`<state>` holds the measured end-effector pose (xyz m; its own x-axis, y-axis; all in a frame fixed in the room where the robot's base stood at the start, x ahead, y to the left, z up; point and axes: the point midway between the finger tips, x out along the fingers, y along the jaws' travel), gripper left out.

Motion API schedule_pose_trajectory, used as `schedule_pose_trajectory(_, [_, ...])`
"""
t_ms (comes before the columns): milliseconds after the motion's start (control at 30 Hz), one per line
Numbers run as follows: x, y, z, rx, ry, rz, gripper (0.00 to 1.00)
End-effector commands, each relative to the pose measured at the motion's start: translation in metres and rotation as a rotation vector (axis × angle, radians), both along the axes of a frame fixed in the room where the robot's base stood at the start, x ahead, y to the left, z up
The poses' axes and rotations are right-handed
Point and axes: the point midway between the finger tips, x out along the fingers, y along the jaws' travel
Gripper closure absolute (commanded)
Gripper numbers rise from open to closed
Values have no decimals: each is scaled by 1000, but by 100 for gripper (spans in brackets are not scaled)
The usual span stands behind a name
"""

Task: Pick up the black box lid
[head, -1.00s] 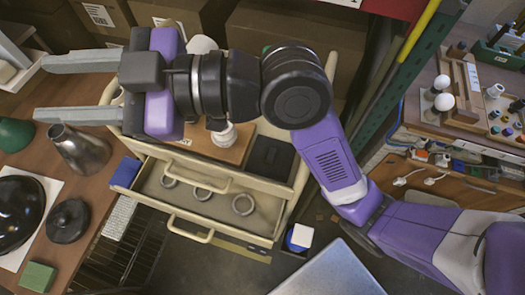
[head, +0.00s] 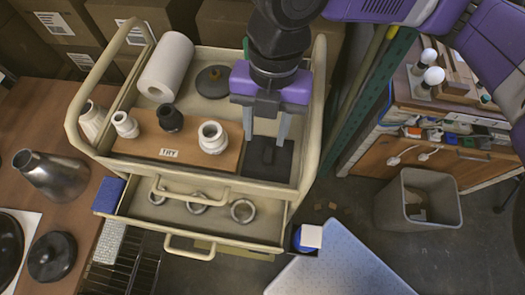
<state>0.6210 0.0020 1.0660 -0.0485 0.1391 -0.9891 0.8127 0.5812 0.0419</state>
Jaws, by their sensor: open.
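The black box lid (head: 257,169) is a dark, flat, roughly square piece. It lies in the top tray of the beige cart, at the right end, beside the wooden board. My gripper (head: 265,141) points down over the lid, its two grey fingers open and apart. The fingertips overlap the lid's far part in the picture. I cannot tell whether they touch it or hover just above. No object is clearly held between the fingers.
The cart (head: 311,155) has a raised rim around the tray. A wooden board (head: 190,152) with white and black sockets stands left of the lid. A paper roll (head: 165,67) and a dark disc (head: 213,81) lie behind. An open drawer (head: 175,212) holds rings.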

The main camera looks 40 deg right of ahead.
Motion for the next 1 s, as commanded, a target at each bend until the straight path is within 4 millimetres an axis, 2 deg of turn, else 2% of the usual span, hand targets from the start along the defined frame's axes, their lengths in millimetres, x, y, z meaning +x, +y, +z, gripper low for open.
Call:
schedule_pose_trajectory(33, [-3,-8,-2,-25,10,2,58])
schedule_pose_trajectory(133, [-6,-14,-6,-44,24,8,58])
schedule_pose_trajectory(467, [-8,-10,-37,-42,26,7,58])
schedule_pose_trajectory(733, [-8,-5,-74,-42,25,7,58])
schedule_pose_trajectory(1000, [-8,-4,-80,-42,22,7,58])
